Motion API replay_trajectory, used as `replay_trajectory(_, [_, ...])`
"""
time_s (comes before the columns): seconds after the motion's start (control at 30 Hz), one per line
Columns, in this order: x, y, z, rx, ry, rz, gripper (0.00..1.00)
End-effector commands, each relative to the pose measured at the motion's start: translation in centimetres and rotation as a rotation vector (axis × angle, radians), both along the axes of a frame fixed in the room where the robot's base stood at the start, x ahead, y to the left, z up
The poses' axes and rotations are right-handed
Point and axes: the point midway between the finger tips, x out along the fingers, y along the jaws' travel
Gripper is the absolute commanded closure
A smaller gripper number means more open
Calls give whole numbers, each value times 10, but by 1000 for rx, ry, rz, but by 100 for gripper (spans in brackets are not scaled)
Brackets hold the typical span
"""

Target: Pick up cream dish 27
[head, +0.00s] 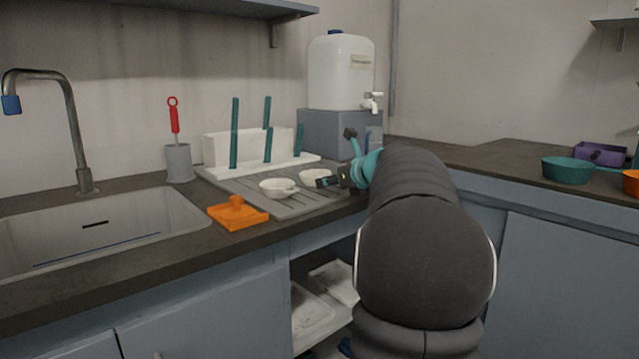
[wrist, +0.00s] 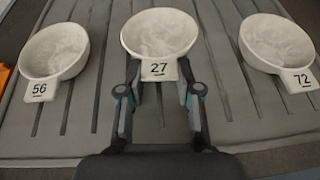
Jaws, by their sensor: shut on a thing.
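Cream dish 27 (wrist: 160,32) is a round, shallow bowl with a numbered tab facing me, in the top middle of the wrist view. My gripper (wrist: 159,82) has its two fingers on either side of that tab and is shut on it. The dish looks level, on or very close to the grey ribbed drainboard (wrist: 85,110). In the head view, a cream dish (head: 312,175) shows just left of my gripper (head: 324,183), partly hidden; its number is not readable there.
Dish 56 (wrist: 55,48) stands to the left and dish 72 (wrist: 277,42) to the right, both apart from my fingers. An orange block with a knob (head: 238,213) lies near the sink (head: 110,235). A white rack with teal posts (head: 250,148) stands behind.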

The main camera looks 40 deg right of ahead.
Motion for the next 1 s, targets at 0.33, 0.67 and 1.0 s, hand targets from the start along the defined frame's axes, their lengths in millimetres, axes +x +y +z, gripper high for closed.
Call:
replay_trajectory(0.33, [0, 0, 10, -2, -1, 1, 100])
replay_trajectory(0.67, [-19, -20, 58, -1, -1, -5, 100])
replay_trajectory(1.0, [-66, -66, 98, -1, 0, -3, 100])
